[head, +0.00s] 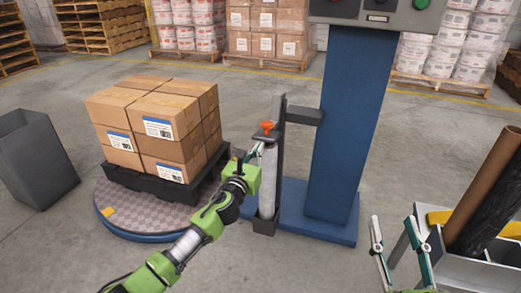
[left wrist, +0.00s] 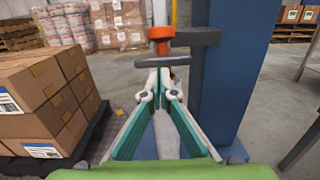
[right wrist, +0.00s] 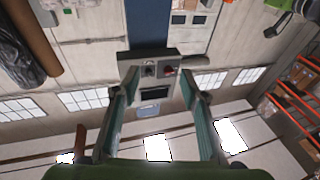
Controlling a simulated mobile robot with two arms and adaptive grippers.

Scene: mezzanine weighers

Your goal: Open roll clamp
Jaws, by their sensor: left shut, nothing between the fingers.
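The roll clamp has an orange knob (head: 266,127) on top of the upright film roll (head: 268,182), held in a dark carriage beside the blue column. The orange knob (left wrist: 161,33) also shows in the left wrist view, above a dark flat bar or plate (left wrist: 178,61). My left gripper (head: 256,152) is shut and empty, just below the knob and in front of the roll's top. In the left wrist view its fingertips (left wrist: 163,78) are close under the plate; I cannot tell if they touch. My right gripper (head: 399,232) is open and empty, right of the column base.
A pallet of cartons (head: 160,125) stands on the round turntable (head: 105,215) at left, near a grey bin (head: 35,160). The blue column (head: 345,120) carries a control box (head: 375,16). A cart with a brown tube (head: 485,190) stands at right.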

